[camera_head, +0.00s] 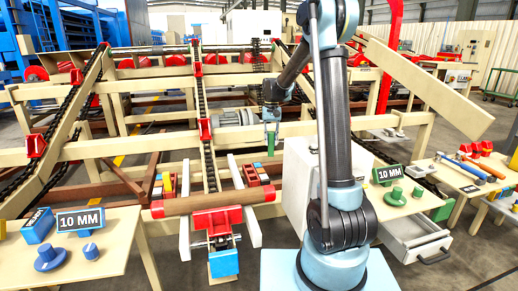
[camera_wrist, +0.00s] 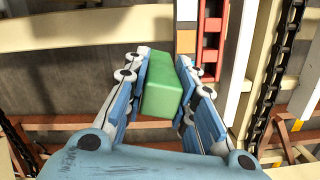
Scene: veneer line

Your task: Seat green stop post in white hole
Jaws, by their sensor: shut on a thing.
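My gripper (camera_head: 271,124) hangs from my arm near the middle of the head view, above the conveyor frame. It is shut on the green stop post (camera_head: 271,145), which points down from the fingers. In the wrist view the green post (camera_wrist: 166,88) sits between the two blue finger pads of my gripper (camera_wrist: 164,88). The post is in the air, apart from the frame. Below it is a strip of coloured blocks (camera_head: 251,175), with red, yellow and blue parts. In the wrist view a coloured strip (camera_wrist: 186,42) lies beyond the post. I cannot make out the white hole.
A brown log (camera_head: 215,203) lies across the front of the frame. A black chain (camera_head: 205,140) runs on a beam left of my gripper. The left table (camera_head: 110,262) holds blue pieces. The right table (camera_head: 410,210) holds green pieces. An open drawer (camera_head: 415,240) juts out.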

